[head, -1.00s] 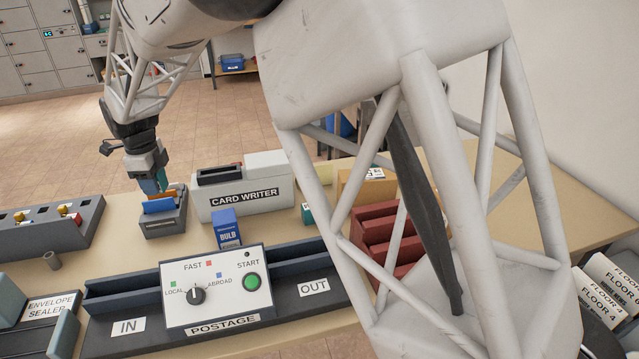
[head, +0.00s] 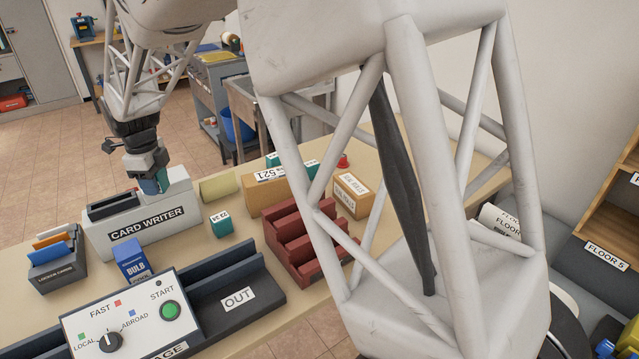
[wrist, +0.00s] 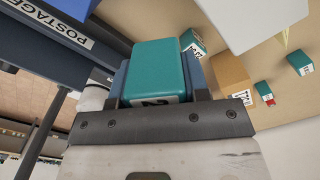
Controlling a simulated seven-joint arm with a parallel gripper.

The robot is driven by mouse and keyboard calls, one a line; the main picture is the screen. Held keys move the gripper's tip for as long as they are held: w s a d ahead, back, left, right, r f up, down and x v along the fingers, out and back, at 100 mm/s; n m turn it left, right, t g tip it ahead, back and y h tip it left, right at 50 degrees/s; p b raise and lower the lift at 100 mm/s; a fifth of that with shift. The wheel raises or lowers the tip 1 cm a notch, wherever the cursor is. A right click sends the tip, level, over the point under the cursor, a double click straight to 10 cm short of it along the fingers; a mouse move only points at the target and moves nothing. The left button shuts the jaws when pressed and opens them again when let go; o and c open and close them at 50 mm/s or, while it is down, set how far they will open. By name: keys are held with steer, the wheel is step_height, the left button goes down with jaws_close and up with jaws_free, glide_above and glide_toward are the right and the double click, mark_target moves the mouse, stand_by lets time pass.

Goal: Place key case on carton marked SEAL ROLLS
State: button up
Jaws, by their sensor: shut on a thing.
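My gripper (head: 153,185) is shut on a teal key case (wrist: 160,70). In the head view it is in front of the card writer's top, and the case shows only as a small teal patch between the fingers. In the wrist view the case has a white label with a partly visible dark digit. The carton marked SEAL ROLLS (head: 348,199) is a tan box on the table to the right of my gripper, partly behind my arm's struts. Its top looks bare where visible.
The white card writer (head: 141,225) stands below my gripper. Between it and the carton are a teal case (head: 221,224), a tan carton ending in 521 (head: 266,190) and a dark red stepped rack (head: 300,240). The postage machine (head: 115,335) is in front.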

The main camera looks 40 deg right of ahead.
steer(key=s+d+m, duration=0.3)
steer(key=s+d, duration=0.3)
steer(key=d, duration=0.5)
steer(key=s+d+m, duration=0.2)
steer(key=s+d, duration=0.3)
steer(key=d, duration=0.7)
steer(key=s+d+m, duration=0.3)
steer(key=s+d, duration=0.3)
steer(key=d, duration=0.5)
steer(key=s+d+f+m, duration=0.1)
steer(key=s+d+m, duration=0.2)
steer(key=s+d, duration=0.6)
steer(key=f, duration=0.1)
steer(key=a+f, duration=0.1)
steer(key=f, duration=0.1)
steer(key=s+f, duration=0.1)
steer(key=f, duration=0.1)
steer(key=shift+a+f, duration=0.15)
steer(key=shift+a, duration=0.05)
steer(key=shift+w+d, duration=0.1)
steer(key=shift+w, duration=0.05)
steer(key=w+d, duration=0.3)
steer(key=w, duration=0.1)
steer(key=w+d+f, duration=0.1)
steer(key=w+d, duration=0.2)
steer(key=w, duration=0.1)
steer(key=w+d, duration=0.2)
steer(key=w, duration=0.3)
steer(key=shift+d+f, duration=0.25)
steer(key=shift+d, duration=0.15)
